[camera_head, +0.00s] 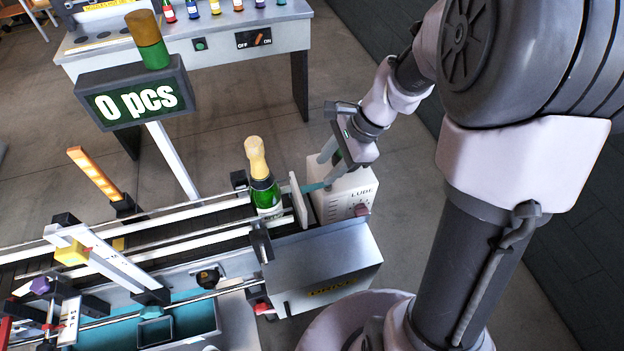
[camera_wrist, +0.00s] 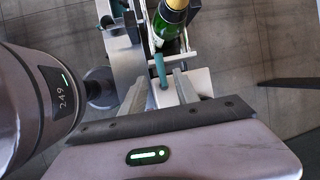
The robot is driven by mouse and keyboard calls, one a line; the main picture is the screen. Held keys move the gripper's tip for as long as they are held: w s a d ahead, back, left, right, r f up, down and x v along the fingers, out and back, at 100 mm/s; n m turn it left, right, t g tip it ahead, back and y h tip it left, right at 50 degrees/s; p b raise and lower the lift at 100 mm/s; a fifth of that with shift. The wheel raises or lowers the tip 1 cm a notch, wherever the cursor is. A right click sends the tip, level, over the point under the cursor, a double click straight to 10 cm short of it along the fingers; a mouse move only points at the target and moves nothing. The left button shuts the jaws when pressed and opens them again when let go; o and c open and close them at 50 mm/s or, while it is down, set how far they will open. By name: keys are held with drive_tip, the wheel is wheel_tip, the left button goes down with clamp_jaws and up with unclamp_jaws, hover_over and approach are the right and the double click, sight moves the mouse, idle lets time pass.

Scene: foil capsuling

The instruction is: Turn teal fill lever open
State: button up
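The teal lever (camera_head: 314,187) is a short bar beside the white box marked LUBE, at the right end of the conveyor. It shows in the wrist view (camera_wrist: 160,70) as a teal rod. My gripper (camera_head: 327,170) is just above the box, close to the lever. In the wrist view my gripper's two grey fingers (camera_wrist: 160,84) are spread apart, with the lever in line with the gap between them. I see no finger closed on it. The lever's pivot is hard to make out.
A green bottle with a gold foil top (camera_head: 263,180) stands on the conveyor just left of the lever, near a white plate (camera_head: 298,200). The LUBE box (camera_head: 346,195) is under my gripper. A counter sign (camera_head: 134,100) reads 0 pcs. Open floor lies behind the box.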

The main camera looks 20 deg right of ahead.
sight(310, 186)
drive_tip(key=b+x, duration=0.1)
drive_tip(key=x, duration=0.7)
clamp_jaws()
idle(1.1)
